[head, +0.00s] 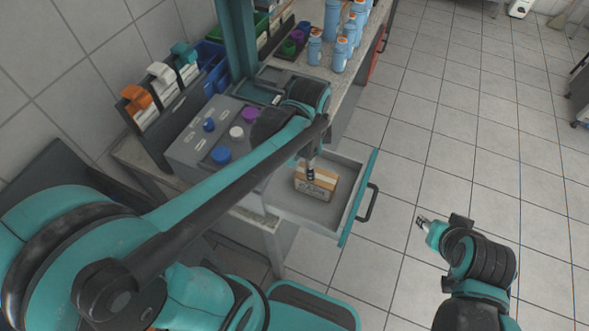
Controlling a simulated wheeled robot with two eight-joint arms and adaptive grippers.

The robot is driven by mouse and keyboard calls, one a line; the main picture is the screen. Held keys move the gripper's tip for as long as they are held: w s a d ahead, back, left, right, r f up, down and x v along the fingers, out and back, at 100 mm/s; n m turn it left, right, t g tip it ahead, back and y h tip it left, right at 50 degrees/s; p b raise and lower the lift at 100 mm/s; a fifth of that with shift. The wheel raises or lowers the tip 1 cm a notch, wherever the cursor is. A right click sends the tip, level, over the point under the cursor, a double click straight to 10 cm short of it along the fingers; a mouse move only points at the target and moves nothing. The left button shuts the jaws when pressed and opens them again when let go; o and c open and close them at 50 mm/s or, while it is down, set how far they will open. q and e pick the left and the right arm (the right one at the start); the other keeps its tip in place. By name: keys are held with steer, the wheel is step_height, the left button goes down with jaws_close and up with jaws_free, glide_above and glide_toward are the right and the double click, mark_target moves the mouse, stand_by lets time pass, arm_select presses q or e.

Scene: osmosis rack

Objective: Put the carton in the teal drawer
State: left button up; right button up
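A grey box with coloured caps (208,142) stands on the bench left of the drawer. Blue bottles (340,52) stand farther back on the bench. Orange, white and teal clips (160,75) line a rack at the wall.

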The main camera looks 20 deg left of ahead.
arm_select(q)
steer(key=s+a+r+n+t, duration=0.3)
steer(key=s+n+t, duration=0.2)
steer(key=n, duration=0.9)
steer(key=s, duration=0.3)
steer(key=shift+a+t, duration=0.15)
steer(key=shift+t, duration=0.15)
steer(key=shift+f, duration=0.1)
